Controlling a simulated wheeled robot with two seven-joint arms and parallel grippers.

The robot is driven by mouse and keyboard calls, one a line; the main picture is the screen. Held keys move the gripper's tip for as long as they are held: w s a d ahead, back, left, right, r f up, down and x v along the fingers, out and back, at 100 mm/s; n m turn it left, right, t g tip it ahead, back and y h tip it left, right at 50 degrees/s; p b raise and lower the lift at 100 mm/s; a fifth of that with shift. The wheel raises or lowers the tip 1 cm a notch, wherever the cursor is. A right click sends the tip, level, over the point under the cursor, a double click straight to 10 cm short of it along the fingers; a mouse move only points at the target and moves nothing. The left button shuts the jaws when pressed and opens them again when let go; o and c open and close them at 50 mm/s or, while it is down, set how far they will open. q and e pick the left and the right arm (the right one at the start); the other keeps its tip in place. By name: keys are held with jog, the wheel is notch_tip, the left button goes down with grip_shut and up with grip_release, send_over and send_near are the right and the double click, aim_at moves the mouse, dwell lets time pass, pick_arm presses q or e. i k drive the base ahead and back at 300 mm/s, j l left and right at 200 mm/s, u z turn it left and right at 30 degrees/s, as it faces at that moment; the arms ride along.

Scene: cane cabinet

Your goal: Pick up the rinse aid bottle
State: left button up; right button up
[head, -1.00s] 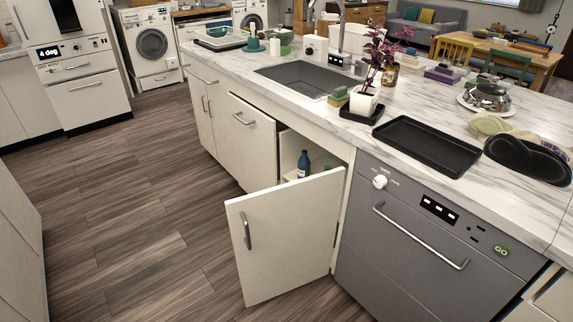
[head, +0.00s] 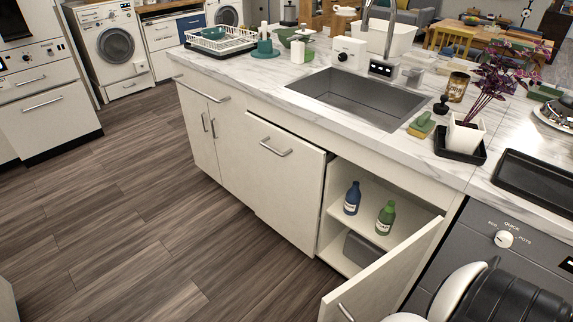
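Two bottles stand upright on the upper shelf inside the open under-sink cabinet (head: 325,245). One is a blue bottle (head: 352,199) with a pale label. The other is a green bottle (head: 386,219) with a pale label, to its right and a little nearer. They stand apart. The labels are too small to read, so I cannot tell which is the rinse aid. White and black parts, probably of my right arm, show at the lower right, in front of the dishwasher. No gripper fingertips show, and nothing touches either bottle.
The open cabinet door (head: 385,280) swings out at the right of the opening. A grey box (head: 360,250) sits on the lower level. The sink (head: 358,98) and marble counter are above. The dishwasher (head: 470,245) is at the right. The floor to the left is clear.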

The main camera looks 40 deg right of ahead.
aim_at(353, 196)
jog(key=i+j, duration=0.1)
jog(key=i, duration=0.45)
jog(key=i+j+z, duration=0.1)
jog(key=i, duration=0.45)
jog(key=i+l+z, duration=0.1)
jog(key=z, duration=0.3)
jog(key=i+z, duration=0.6)
jog(key=z, duration=0.2)
jog(key=i+j+z, duration=0.2)
jog(key=z, duration=0.2)
